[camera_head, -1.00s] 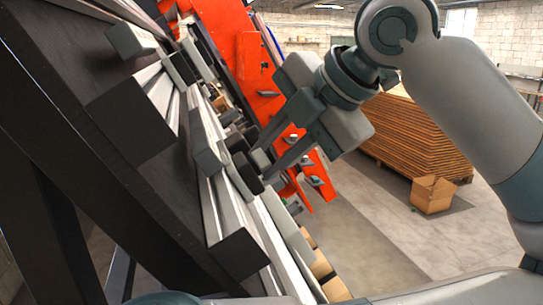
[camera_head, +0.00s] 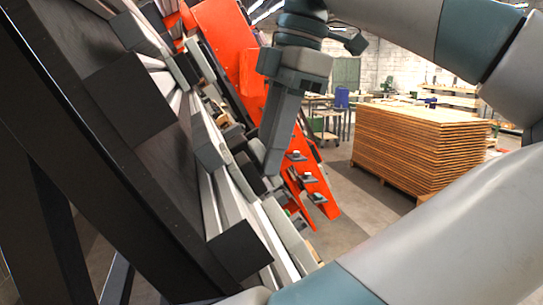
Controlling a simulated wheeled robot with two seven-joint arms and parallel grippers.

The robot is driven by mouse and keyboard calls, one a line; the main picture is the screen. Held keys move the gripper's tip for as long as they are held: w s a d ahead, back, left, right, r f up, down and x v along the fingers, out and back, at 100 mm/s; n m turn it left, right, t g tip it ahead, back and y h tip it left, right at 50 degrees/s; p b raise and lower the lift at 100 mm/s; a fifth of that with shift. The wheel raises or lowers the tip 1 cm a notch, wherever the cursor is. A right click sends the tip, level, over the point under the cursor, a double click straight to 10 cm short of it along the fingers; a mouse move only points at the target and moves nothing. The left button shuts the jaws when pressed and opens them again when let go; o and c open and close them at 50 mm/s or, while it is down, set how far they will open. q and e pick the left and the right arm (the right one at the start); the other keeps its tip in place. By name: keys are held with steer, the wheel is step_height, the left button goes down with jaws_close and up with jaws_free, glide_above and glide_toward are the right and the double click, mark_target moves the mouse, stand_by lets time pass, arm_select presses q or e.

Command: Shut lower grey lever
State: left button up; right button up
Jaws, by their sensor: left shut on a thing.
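My left gripper (camera_head: 271,165) hangs down in the middle of the view, its long grey fingers pointing at the slanted rail structure. Its fingertips are shut on a small grey lever (camera_head: 248,177) on the side of the rails. The fingers and the shadow between the rails hide much of the lever, so its exact angle is hard to tell. My right gripper is not in view.
A dark frame with metal rails and grey end blocks (camera_head: 240,249) fills the left side. An orange beam (camera_head: 228,42) with small brackets slants behind my gripper. A stack of wooden boards (camera_head: 415,150) stands on the floor at the right, with open floor before it.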

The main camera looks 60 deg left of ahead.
arm_select(q)
steer(key=shift+a+m+h, duration=0.15)
steer(key=shift+m+h, duration=0.25)
steer(key=shift+h, duration=0.2)
steer(key=o, duration=1.1)
steer(key=shift+c, duration=0.2)
